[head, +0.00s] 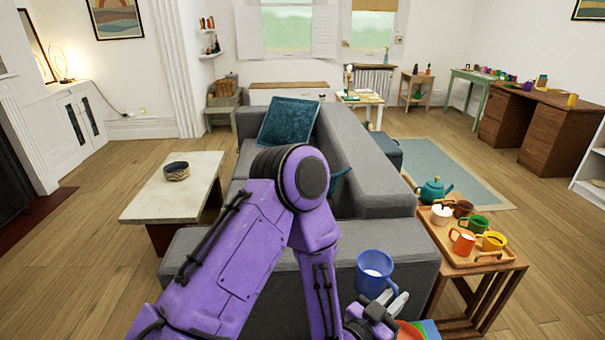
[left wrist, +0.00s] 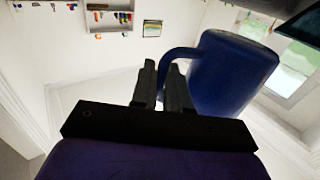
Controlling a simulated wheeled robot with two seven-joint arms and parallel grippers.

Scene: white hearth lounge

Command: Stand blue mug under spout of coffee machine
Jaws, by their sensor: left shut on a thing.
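The blue mug (head: 372,287) is near the bottom middle of the head view, upright, with a pale inside. My left gripper (head: 390,301) is at the mug's lower right side there. In the left wrist view the mug (left wrist: 235,75) fills the upper right, and the fingers of my left gripper (left wrist: 163,85) are shut on its handle. The mug looks held up in the air, in front of the sofa's arm. I cannot make out a coffee machine in either view. My right gripper is not in view.
A wooden side table (head: 512,275) on the right bears a tray (head: 478,263) with several mugs and a teal teapot (head: 434,190). The grey sofa (head: 375,160) is in the middle. A low table (head: 195,195) stands left, with open floor (head: 60,260) beside it.

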